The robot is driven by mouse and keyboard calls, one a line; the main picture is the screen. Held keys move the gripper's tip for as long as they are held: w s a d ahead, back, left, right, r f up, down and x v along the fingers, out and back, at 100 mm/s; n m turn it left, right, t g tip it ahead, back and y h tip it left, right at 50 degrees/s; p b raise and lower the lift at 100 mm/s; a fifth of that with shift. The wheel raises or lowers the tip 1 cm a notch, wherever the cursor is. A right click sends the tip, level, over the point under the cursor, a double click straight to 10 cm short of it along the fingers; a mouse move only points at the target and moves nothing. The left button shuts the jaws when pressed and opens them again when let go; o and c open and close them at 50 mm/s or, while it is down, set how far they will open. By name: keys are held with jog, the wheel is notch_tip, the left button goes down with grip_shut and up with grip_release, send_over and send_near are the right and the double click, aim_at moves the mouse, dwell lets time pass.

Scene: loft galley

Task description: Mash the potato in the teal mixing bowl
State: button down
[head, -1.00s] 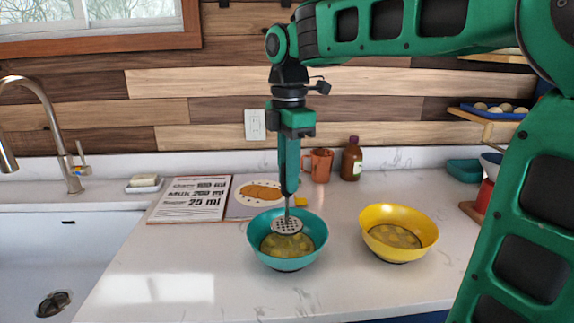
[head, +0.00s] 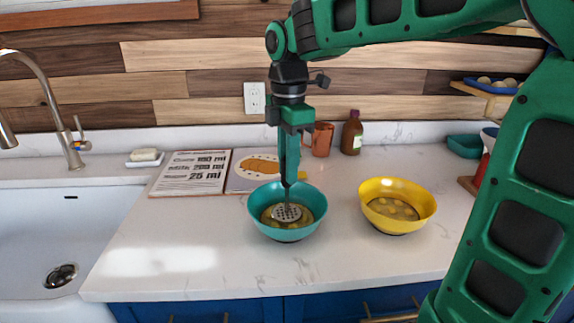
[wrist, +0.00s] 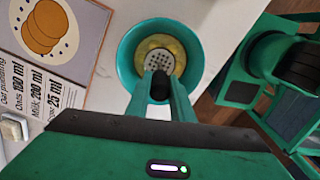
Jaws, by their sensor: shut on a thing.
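The teal mixing bowl (head: 262,226) stands on the white counter, with yellow potato (head: 270,219) in its bottom. My gripper (head: 288,182) is above the bowl, pointing down, shut on the masher. The masher's round perforated head (head: 287,212) is inside the bowl, at the potato; whether it presses on it I cannot tell. In the wrist view the masher head (wrist: 158,63) sits over the yellow potato inside the teal bowl (wrist: 126,60), and the dark handle end is between my fingers (wrist: 160,88).
A yellow bowl (head: 415,197) with potato pieces stands to the right. An open recipe book (head: 190,172) lies behind left, a copper mug (head: 319,138) and brown bottle (head: 352,133) behind. The sink (head: 50,235) is at left. The front counter is clear.

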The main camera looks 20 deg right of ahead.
jog(key=shift+f, duration=1)
jog(key=shift+s+f, duration=0.1)
jog(key=shift+f, duration=0.7)
dwell(1.7)
jog(key=shift+r, duration=2.05)
jog(key=shift+f, duration=0.15)
jog(key=shift+f, duration=1.9)
dwell(0.4)
